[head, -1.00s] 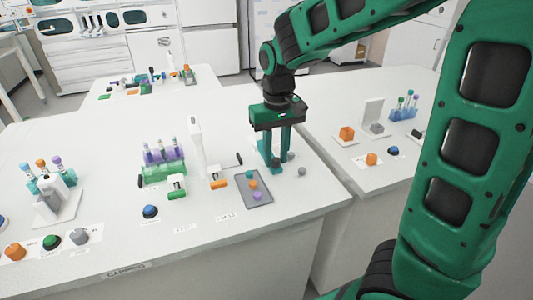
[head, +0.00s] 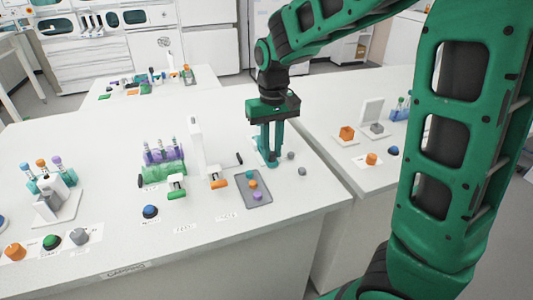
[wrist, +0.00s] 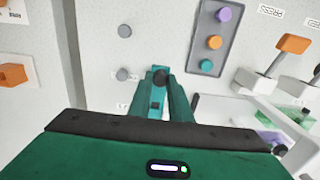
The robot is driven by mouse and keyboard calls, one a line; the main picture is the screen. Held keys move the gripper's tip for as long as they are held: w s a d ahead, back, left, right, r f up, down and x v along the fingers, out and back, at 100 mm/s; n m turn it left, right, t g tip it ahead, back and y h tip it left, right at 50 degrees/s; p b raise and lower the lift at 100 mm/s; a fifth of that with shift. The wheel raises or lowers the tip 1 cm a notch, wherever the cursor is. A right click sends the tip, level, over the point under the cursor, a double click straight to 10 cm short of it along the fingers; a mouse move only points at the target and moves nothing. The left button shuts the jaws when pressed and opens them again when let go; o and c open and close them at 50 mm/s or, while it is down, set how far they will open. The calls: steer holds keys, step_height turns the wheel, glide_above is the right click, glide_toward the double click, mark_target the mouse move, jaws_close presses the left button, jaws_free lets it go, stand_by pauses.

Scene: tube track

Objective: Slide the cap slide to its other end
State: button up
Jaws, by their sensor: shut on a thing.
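My gripper (head: 269,160) points down at the right part of the main table, behind the grey tray. In the wrist view its two teal fingers (wrist: 164,90) are closed around a small teal piece with a dark round top (wrist: 160,77), which appears to be the cap slide's moving part. The fingers hide most of the slide and its track, so I cannot tell where along the track the piece sits.
The grey tray (head: 246,201) with purple, orange and teal caps lies just in front of my gripper. Two grey round pieces (head: 302,171) stand to its right. A white post (head: 196,150) and tube rack (head: 165,172) stand to its left.

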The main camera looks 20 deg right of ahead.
steer(key=shift+w, duration=1.35)
steer(key=o, duration=0.6)
steer(key=shift+r, duration=0.15)
steer(key=shift+s+r, duration=0.1)
steer(key=shift+r, duration=2.3)
steer(key=s+d+m, duration=0.3)
steer(key=s+d, duration=0.8)
steer(key=s+d+f+m, duration=0.1)
steer(key=s+d+f, duration=0.1)
steer(key=s, duration=0.7)
steer(key=s+d+f+m, duration=0.2)
steer(key=s+d, duration=0.2)
steer(key=s, duration=0.5)
steer(key=shift+s+d, duration=0.15)
steer(key=shift+s, duration=0.05)
